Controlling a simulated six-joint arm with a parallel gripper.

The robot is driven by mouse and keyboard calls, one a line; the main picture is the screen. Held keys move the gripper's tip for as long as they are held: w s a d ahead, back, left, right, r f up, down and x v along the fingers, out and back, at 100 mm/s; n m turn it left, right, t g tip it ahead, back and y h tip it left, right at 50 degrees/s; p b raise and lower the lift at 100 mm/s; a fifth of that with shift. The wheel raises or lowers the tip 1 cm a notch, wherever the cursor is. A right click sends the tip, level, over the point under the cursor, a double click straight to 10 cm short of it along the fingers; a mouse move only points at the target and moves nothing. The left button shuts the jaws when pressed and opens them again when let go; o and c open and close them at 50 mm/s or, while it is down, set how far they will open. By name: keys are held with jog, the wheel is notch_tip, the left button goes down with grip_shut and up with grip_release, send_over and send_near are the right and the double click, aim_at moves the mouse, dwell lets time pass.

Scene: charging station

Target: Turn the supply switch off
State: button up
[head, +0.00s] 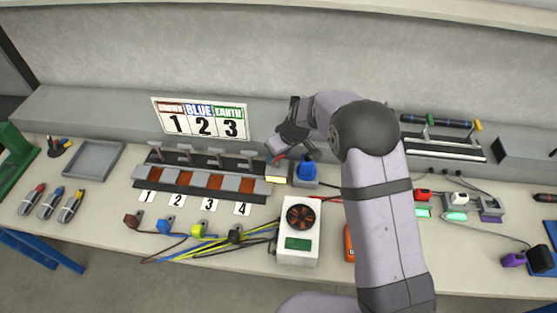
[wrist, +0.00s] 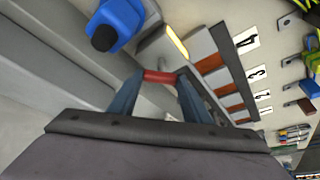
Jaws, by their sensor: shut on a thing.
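The supply switch seems to be the small unit with a red handle at the right end of the lever bank. Its red handle (wrist: 160,76) lies between the two fingertips in the wrist view. My gripper (wrist: 160,84) is shut on this handle, with one finger at each end. In the head view my gripper (head: 279,148) is above the unit, left of the blue knob (head: 306,169), and hides part of the switch. A lit yellow strip (wrist: 177,43) shows on the unit's edge; it also shows in the head view (head: 276,179).
The lever bank (head: 205,183) with numbered cards stands just left. A white fan box (head: 298,230) and coloured plugs with cables lie in front. The blue knob (wrist: 120,22) is close beside my gripper. My arm covers part of the bench on the right.

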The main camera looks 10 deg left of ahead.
jog(key=n+b, duration=0.1)
jog(key=f+b, duration=0.1)
jog(key=b, duration=0.1)
jog(key=shift+w+d+n+g, duration=0.1)
jog(key=shift+w+n+g, duration=0.05)
jog(key=shift+n+g, duration=0.2)
jog(key=n+b, duration=0.1)
jog(key=n+g+y+b, duration=0.1)
jog(key=n+b, duration=0.1)
jog(key=shift+w+r, duration=0.1)
jog(key=shift+r, duration=0.15)
jog(key=n, duration=0.1)
jog(key=n+g, duration=0.1)
jog(key=n, duration=0.1)
jog(key=n+b, duration=0.1)
jog(key=shift+w+d+r+n+g, duration=0.1)
jog(key=shift+w+r+n+g, duration=0.05)
jog(key=shift+r+n+g, duration=0.15)
jog(key=shift+f, duration=0.1)
jog(key=o, duration=1)
jog(key=shift+o, duration=0.2)
jog(key=b+v, duration=0.1)
jog(key=v, duration=0.6)
jog(key=shift+b, duration=0.35)
